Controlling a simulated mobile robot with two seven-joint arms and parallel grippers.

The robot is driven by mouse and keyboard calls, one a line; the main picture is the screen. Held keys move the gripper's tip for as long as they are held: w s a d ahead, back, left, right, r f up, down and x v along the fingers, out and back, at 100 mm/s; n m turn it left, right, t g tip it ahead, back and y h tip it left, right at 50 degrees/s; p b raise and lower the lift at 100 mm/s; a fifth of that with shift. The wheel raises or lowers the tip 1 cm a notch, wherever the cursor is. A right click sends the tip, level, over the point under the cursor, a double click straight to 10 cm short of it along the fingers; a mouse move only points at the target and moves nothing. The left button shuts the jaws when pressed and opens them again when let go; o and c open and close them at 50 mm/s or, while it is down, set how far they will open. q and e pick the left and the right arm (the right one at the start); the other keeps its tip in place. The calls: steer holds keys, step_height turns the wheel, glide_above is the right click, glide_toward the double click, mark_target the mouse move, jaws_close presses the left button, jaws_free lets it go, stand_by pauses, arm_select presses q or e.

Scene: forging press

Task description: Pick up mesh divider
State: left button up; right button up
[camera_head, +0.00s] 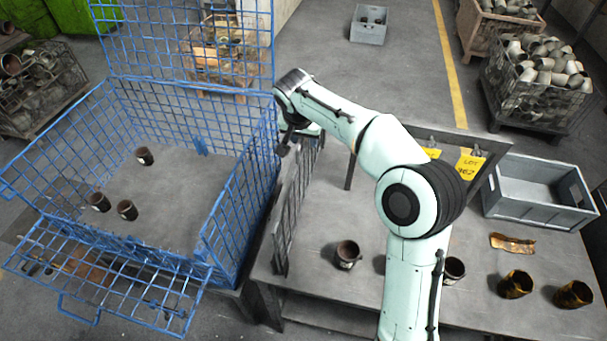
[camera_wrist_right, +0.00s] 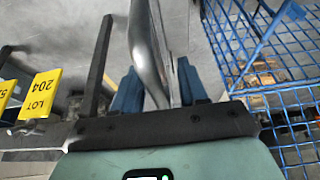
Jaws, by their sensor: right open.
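The mesh divider (camera_head: 290,215) is a dark grey mesh panel standing upright along the left edge of the grey table, beside the blue wire cage. My right arm reaches over the table, and its gripper (camera_head: 291,140) is at the far, upper end of the divider. In the right wrist view my right gripper (camera_wrist_right: 157,92) has its blue fingers apart, with a grey metal bar (camera_wrist_right: 148,50) running between them. This bar appears to be the divider's edge; I cannot tell whether the fingers touch it. My left gripper is not in view.
The blue wire cage (camera_head: 240,215) stands close on the left, holding several rusty pipe pieces. Metal fittings, including a dark cup-like one (camera_head: 348,254), stand on the table. A grey crate (camera_head: 530,205) and yellow lot tags (camera_head: 468,165) are at the right.

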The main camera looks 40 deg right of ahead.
steer(key=shift+f, duration=0.1)
jaws_close()
stand_by(0.4)
